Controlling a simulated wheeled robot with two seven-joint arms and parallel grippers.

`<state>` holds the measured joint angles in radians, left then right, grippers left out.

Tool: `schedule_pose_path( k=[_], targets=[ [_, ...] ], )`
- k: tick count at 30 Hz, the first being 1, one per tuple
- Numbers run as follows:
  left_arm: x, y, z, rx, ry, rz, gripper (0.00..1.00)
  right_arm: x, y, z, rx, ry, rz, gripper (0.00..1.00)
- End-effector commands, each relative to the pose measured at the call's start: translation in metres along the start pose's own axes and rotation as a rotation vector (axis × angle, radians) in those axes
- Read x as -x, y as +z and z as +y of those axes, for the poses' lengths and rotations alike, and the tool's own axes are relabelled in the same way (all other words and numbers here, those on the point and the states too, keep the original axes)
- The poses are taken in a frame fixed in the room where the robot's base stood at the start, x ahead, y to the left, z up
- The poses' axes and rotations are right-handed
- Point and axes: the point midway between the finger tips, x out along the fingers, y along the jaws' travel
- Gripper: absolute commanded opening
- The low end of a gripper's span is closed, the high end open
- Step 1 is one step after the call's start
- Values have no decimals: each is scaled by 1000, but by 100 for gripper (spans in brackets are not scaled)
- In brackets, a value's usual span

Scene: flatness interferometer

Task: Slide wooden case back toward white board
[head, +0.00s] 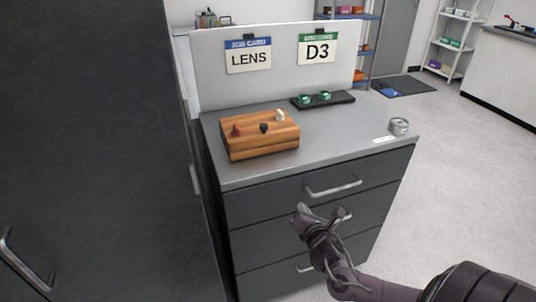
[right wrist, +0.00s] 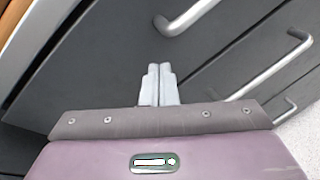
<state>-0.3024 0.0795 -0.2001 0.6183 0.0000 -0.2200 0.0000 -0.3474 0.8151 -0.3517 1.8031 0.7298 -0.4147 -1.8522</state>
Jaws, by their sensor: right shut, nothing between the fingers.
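The wooden case (head: 262,142) is a closed, orange-brown striped box near the left front of the grey countertop. A red, a black and a white knob-like piece sit on its top. The white board (head: 210,75) stands upright along the back of the counter, with a gap of bare counter between it and the case. My right gripper (head: 302,212) is in front of the drawers, below the counter edge and apart from the case. In the right wrist view its fingers (right wrist: 158,85) are together and empty. My left gripper does not show.
A black tray (head: 340,99) with green pieces lies near the board. A grey round object (head: 399,126) sits at the right counter edge. Drawer handles (head: 333,188) stick out near my right gripper. A tall dark cabinet (head: 85,150) stands left. The counter's middle is clear.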

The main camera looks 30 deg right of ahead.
Motion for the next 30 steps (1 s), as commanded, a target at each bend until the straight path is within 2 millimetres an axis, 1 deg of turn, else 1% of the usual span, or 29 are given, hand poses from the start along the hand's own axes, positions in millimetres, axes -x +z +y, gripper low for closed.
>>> schedule_pose_path(
  k=[1,3,6,9,12,14,17,20,30],
  targets=[
    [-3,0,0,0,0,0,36,10,20,29,101,58,-33,0],
    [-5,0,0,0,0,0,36,25,44,62,230,113,-79,0],
    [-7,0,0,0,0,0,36,50,71,101,386,173,-138,0],
    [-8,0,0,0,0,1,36,69,88,125,492,206,-176,0],
    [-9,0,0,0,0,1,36,80,96,137,548,221,-198,0],
    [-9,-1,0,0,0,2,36,81,99,140,563,224,-204,0],
    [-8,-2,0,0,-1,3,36,75,102,143,568,224,-209,0],
    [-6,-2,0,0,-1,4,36,62,104,147,566,222,-210,0],
    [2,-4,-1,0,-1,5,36,-4,114,165,562,221,-209,0]
  ],
)
